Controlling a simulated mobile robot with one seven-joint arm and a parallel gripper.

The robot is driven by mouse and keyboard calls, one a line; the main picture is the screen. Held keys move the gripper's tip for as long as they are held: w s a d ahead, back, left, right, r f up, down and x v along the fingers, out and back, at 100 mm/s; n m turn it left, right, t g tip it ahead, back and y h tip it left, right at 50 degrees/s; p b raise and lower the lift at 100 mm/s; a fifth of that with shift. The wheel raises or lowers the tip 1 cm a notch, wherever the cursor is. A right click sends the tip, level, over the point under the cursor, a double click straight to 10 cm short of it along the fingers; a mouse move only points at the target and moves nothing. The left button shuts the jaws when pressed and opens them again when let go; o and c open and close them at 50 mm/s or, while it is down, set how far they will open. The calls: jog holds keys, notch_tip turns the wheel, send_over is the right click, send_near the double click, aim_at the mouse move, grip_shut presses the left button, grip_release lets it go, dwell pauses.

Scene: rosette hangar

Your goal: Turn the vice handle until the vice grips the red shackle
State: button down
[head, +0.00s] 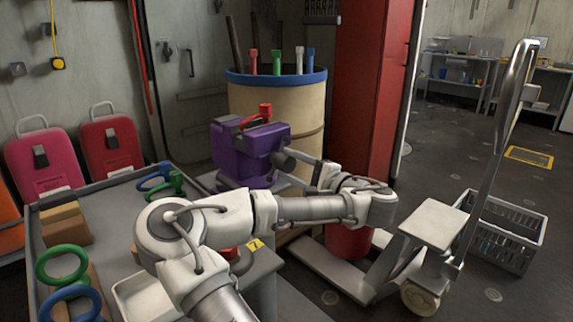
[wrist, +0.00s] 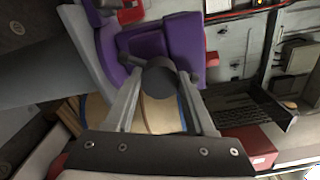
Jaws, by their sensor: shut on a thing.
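The purple vice (head: 245,152) stands on the workbench in front of the tan drum. The red shackle (head: 265,110) sits upright at the top of the vice, by the jaws; whether the jaws touch it I cannot tell. A red piece shows at the top edge of the wrist view. The vice handle (head: 284,160) is dark grey and sticks out on the vice's right side. My gripper (wrist: 161,82) is shut on the vice handle, with a finger on each side of its round dark end (wrist: 161,77). My arm hides part of the bench.
The tan drum (head: 295,100) with a blue rim holds several coloured tools behind the vice. A red pillar (head: 370,90) stands close behind my wrist. Blue and green shackles and boxes lie on the left bench. A pallet truck (head: 437,222) and grey crate (head: 500,240) stand at right.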

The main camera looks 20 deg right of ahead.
jog(key=shift+r+m+p, duration=0.25)
jog(key=shift+m+p, duration=0.35)
jog(key=shift+m, duration=0.4)
jog(key=m+p, duration=0.1)
jog(key=m, duration=0.2)
jog(key=shift+p, duration=0.35)
jog(key=m+p, duration=0.2)
jog(key=m, duration=0.3)
jog(key=m+p, duration=0.1)
jog(key=m, duration=0.2)
jog(key=shift+m, duration=0.3)
jog(key=shift+w+f+m, duration=0.1)
jog(key=shift+f+m, duration=0.2)
jog(key=shift+m, duration=0.4)
